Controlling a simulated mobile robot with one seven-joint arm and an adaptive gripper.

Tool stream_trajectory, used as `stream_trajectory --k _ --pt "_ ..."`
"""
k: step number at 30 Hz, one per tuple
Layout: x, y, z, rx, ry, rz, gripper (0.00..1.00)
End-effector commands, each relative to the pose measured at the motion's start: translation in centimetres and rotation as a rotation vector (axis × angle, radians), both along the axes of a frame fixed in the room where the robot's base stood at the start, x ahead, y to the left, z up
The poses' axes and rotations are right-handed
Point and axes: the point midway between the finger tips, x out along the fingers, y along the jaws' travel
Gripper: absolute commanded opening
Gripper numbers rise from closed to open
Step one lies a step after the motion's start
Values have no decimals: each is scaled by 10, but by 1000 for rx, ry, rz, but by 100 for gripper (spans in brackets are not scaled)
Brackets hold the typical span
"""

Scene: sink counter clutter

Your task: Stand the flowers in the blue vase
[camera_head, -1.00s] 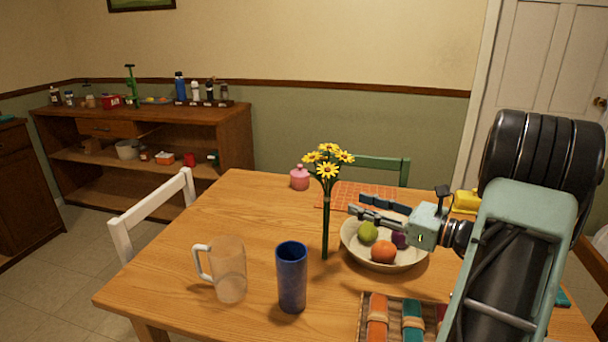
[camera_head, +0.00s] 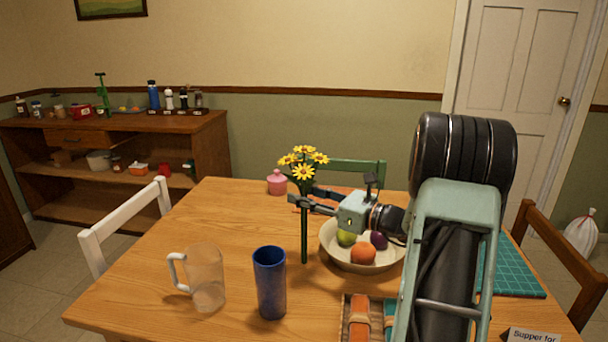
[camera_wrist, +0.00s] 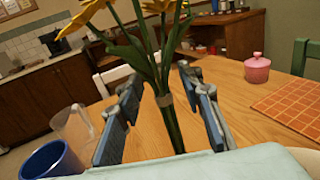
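The yellow flowers (camera_head: 303,165) stand upright on the table in the head view, their green stems in one thin bundle. The blue vase (camera_head: 269,284) stands upright, apart from them, at the front left of the stems. My gripper (camera_head: 298,196) is at the upper stems, below the blooms. In the wrist view the flower stems (camera_wrist: 170,122) pass between the two spread fingers of my gripper (camera_wrist: 165,112), with a visible gap on either side. The blue vase (camera_wrist: 52,162) also shows at the lower left there. Its inside bottom is hidden.
A clear mug (camera_head: 206,278) stands left of the vase. A fruit bowl (camera_head: 335,258) sits under my gripper's wrist, right of the stems. A pink jar (camera_head: 277,183) stands behind.

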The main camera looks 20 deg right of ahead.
Motion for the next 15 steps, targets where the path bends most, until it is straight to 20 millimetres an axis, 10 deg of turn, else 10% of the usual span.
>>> stream_trajectory --k 5,15 --pt "0 0 0 0 0 -1 34" --pt "0 0 0 0 0 0 0"
